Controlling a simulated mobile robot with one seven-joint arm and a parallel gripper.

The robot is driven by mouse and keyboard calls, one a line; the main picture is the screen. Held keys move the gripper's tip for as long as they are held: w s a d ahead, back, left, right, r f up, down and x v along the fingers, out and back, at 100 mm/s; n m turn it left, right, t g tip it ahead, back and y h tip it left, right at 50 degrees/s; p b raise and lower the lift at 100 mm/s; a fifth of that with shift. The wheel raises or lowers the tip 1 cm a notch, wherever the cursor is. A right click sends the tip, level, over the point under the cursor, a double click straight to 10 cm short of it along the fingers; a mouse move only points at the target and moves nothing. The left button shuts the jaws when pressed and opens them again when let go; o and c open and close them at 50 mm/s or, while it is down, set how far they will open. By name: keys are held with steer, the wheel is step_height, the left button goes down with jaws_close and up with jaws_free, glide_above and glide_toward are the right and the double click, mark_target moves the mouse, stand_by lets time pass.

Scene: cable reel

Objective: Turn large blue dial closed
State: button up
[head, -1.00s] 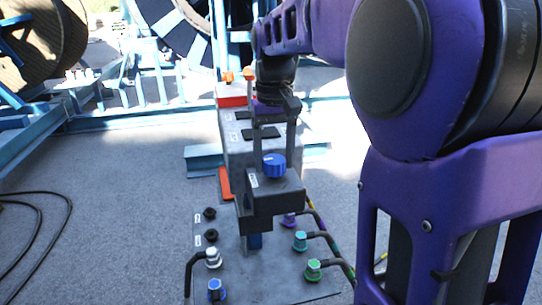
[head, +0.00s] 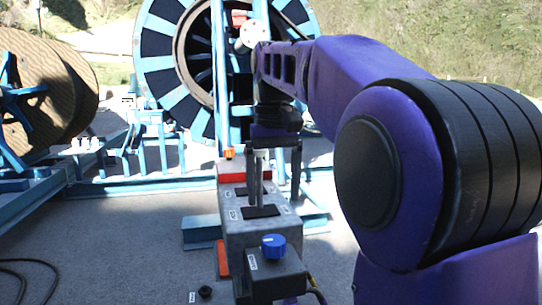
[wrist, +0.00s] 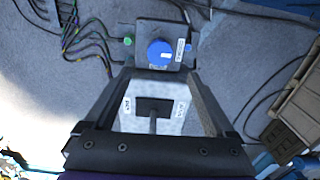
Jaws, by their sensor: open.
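The large blue dial (head: 273,246) sits on top of a dark grey box (head: 275,278) at the near end of the console. It also shows in the wrist view (wrist: 160,53), with a white mark on its right part. My gripper (head: 274,200) is open and empty, behind and above the dial in the head view. In the wrist view its two fingers (wrist: 157,76) are spread wide, and the dial lies beyond the fingertips, untouched.
A grey console (head: 240,237) with a lever on a black plate (head: 261,211) runs behind the dial; the lever shows between my fingers in the wrist view. A red box (head: 231,172) stands farther back. Cables (wrist: 85,40) lie left of the dial box.

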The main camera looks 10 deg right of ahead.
step_height(320, 180, up, 7)
steer(key=shift+f, duration=0.15)
stand_by(0.4)
